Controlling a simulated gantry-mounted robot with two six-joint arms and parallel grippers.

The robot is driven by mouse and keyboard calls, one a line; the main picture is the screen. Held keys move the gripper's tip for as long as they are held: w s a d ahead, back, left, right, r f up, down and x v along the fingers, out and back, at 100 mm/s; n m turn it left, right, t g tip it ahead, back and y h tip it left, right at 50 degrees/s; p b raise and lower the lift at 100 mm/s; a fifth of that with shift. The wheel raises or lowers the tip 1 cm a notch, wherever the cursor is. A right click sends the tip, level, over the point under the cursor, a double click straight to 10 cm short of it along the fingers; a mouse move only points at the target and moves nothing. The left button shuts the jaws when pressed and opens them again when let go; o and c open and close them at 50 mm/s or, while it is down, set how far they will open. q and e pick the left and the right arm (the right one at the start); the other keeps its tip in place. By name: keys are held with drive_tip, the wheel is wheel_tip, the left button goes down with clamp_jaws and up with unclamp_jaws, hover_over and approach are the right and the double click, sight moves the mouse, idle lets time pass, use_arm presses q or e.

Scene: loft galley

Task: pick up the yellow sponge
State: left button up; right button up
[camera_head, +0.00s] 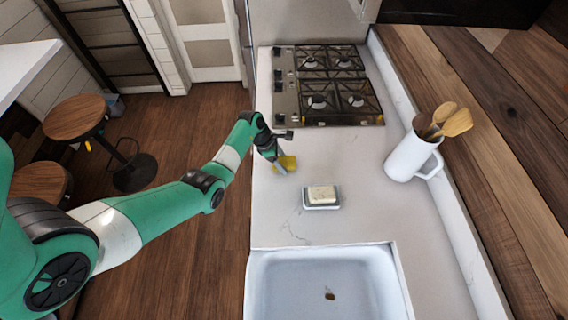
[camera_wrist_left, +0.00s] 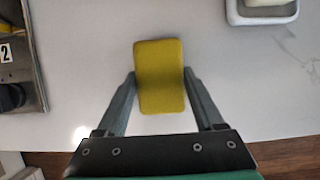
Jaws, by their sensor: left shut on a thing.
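The yellow sponge (camera_head: 287,163) is at the left side of the white counter, at the tip of my left gripper (camera_head: 279,163). In the left wrist view the yellow sponge (camera_wrist_left: 160,76) sits between the two fingers of my left gripper (camera_wrist_left: 160,82), which close on its left and right sides. The part of the sponge behind the gripper is hidden in the head view. I cannot tell whether the sponge touches the counter. My right gripper is in neither view.
A soap dish (camera_head: 321,204) with a pale bar lies right of the sponge. A sink (camera_head: 255,285) is at the front, a gas stove (camera_head: 285,100) at the back. A white pitcher (camera_head: 408,158) with wooden utensils (camera_head: 455,123) stands at the right.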

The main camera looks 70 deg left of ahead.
use_arm(q)
drive_tip(key=c, duration=0.4)
drive_tip(key=shift+c, duration=0.2)
drive_tip(key=shift+r, duration=0.1)
